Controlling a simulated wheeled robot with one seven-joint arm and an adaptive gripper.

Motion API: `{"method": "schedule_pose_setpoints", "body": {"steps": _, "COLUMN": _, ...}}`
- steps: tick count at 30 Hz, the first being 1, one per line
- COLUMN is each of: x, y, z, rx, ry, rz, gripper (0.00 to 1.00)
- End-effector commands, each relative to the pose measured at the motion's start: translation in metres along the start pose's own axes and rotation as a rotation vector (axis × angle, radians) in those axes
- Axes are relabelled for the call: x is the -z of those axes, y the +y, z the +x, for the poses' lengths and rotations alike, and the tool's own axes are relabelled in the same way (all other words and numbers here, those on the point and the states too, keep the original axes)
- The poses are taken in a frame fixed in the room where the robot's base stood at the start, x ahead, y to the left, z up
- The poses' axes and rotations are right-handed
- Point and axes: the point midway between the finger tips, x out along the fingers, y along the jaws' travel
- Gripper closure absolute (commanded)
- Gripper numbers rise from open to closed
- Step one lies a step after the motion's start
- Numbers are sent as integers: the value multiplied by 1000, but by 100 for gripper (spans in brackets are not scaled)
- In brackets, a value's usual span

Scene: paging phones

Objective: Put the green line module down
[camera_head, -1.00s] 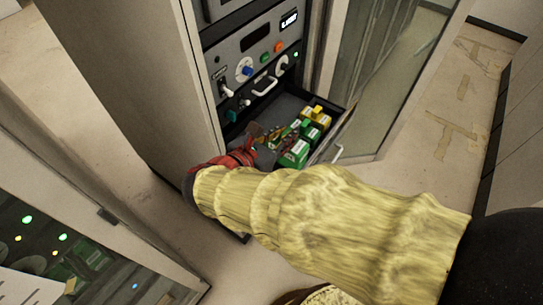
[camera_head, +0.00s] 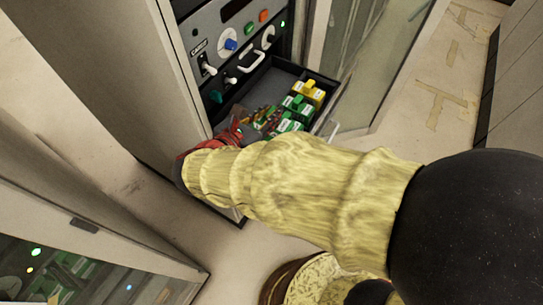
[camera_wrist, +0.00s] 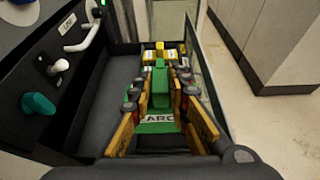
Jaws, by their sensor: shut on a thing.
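My gripper (camera_wrist: 160,102) is shut on a green line module in the wrist view. The green line module (camera_wrist: 159,124) has a raised green grip and a pale label with dark letters, partly cut off by my fingers. It is over or inside the open dark drawer (camera_wrist: 95,118); I cannot tell whether it touches the drawer floor. In the head view my gripper (camera_head: 262,121) is at the drawer (camera_head: 262,88), partly hidden by my yellow-sleeved arm, and green modules (camera_head: 290,125) show beside it.
Yellow modules (camera_head: 312,92) sit at the drawer's far end, also in the wrist view (camera_wrist: 150,54). The panel above has a white handle (camera_head: 252,62), a blue knob (camera_head: 230,44) and toggles. A glass door (camera_head: 365,60) stands right of the drawer. The drawer's left part looks bare.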

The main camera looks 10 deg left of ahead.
Motion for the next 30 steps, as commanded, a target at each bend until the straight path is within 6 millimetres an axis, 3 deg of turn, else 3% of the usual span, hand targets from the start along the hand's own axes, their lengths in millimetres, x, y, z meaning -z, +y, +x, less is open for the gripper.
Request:
{"method": "schedule_pose_setpoints", "body": {"steps": 10, "x": 42, "y": 0, "z": 17, "rx": 0, "ry": 0, "rz": -1, "gripper": 100}}
{"method": "schedule_pose_setpoints", "body": {"steps": 17, "x": 61, "y": 1, "z": 25, "rx": -1, "ry": 0, "rz": 1, "gripper": 100}}
{"method": "schedule_pose_setpoints", "body": {"steps": 23, "x": 91, "y": 0, "z": 38, "rx": 0, "ry": 0, "rz": -1, "gripper": 100}}
{"method": "schedule_pose_setpoints", "body": {"steps": 30, "x": 94, "y": 1, "z": 39, "rx": -1, "ry": -1, "rz": 3, "gripper": 100}}
